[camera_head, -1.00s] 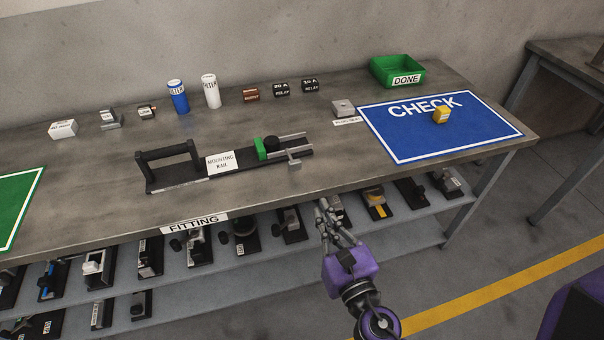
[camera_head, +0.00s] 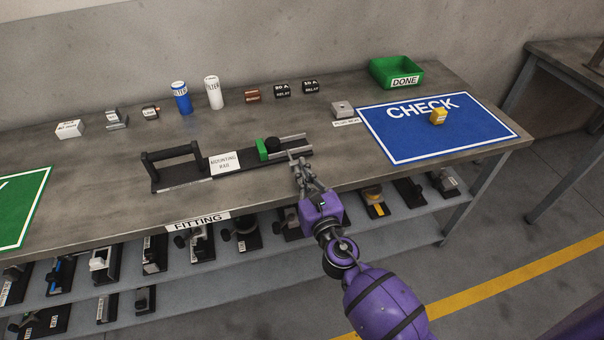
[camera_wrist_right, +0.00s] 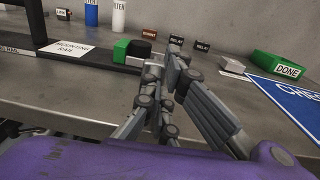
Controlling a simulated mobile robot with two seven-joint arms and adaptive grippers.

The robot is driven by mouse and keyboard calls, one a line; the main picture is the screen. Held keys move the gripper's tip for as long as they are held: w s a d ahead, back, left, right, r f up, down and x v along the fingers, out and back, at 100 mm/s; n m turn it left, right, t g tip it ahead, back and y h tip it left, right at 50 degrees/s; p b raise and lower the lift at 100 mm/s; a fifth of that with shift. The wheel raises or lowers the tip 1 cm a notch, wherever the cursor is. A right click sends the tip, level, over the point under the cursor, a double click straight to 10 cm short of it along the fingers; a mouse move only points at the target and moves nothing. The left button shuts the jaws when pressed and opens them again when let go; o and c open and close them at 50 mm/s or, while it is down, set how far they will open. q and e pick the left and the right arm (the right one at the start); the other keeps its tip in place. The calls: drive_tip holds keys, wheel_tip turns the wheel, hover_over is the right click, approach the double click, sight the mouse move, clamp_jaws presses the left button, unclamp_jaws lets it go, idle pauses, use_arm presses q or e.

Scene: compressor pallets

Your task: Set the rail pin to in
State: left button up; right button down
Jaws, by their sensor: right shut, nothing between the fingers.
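The mounting rail (camera_head: 196,174) is a black fixture with a handle at its left and pale metal bars at its right. A green block (camera_head: 262,149) and a black knob (camera_head: 273,144) sit on it. The rail pin (camera_head: 299,151) seems to be the small grey metal piece at the rail's front right. My right gripper (camera_head: 303,167) is shut and empty, with its fingertips at or just in front of that piece; I cannot tell whether they touch. In the right wrist view, the fingers (camera_wrist_right: 176,50) hide the pin and the rail's right end. My left gripper is not in view.
A blue CHECK mat (camera_head: 400,148) with a yellow block (camera_head: 438,117) lies to the right. A green DONE bin (camera_head: 397,73) stands behind it. Filters, relays and small parts line the back. Shelves below the bench hold several fixtures. Bench around the rail is mostly clear.

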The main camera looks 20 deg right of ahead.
sight(296, 161)
drive_tip(key=w, duration=0.6)
drive_tip(key=shift+w+a, duration=0.15)
drive_tip(key=shift+w, duration=0.05)
drive_tip(key=shift+s, duration=0.15)
